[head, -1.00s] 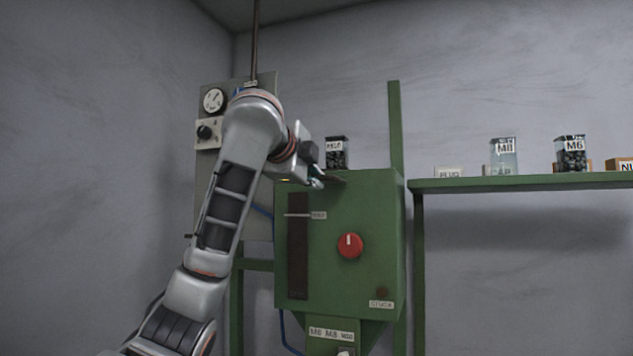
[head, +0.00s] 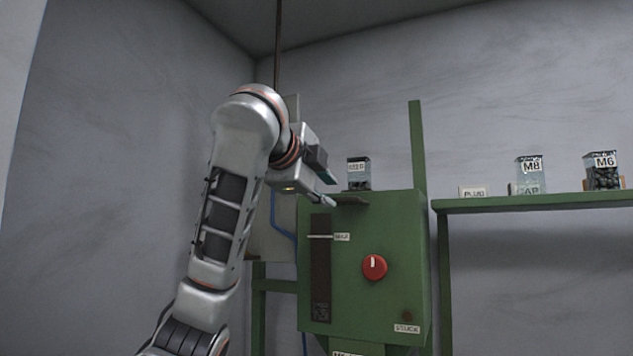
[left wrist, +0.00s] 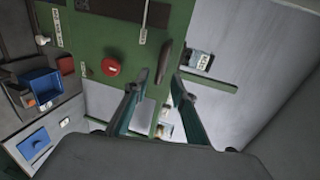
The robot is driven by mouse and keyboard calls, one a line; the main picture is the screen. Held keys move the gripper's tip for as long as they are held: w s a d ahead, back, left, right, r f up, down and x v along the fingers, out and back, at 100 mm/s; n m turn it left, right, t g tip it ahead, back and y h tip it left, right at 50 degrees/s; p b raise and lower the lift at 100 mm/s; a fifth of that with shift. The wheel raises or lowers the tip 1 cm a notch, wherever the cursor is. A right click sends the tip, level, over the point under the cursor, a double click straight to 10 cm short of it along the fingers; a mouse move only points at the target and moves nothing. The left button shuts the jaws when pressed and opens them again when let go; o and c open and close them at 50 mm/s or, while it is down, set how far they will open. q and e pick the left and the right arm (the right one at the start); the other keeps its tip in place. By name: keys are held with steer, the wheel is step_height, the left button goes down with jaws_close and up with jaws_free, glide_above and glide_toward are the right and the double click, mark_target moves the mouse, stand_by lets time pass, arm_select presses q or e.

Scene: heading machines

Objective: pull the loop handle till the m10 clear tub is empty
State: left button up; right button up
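The M10 clear tub (head: 358,174) stands above the green machine; its label is blurred. Dark pieces lie in its lower part and the upper part looks clear. It also shows in the left wrist view (left wrist: 199,60). My left gripper (head: 328,190) is near the machine's top left edge, left of the tub and apart from it. In the left wrist view its two fingers (left wrist: 157,83) are spread, with nothing seen held between them. I cannot make out the loop handle in either view. My right gripper is not in view.
The green machine (head: 390,225) has a red knob (head: 374,267), a dark vertical slot (head: 321,275) and a brown plate (head: 348,198) at its top. A green post (head: 417,145) rises at its right. The M8 tub (head: 530,176) and M6 tub (head: 602,172) stand on a shelf.

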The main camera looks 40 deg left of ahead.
arm_select(q)
steer(key=v, duration=0.5)
steer(key=shift+a, duration=0.1)
steer(key=shift+w, duration=0.1)
stand_by(0.4)
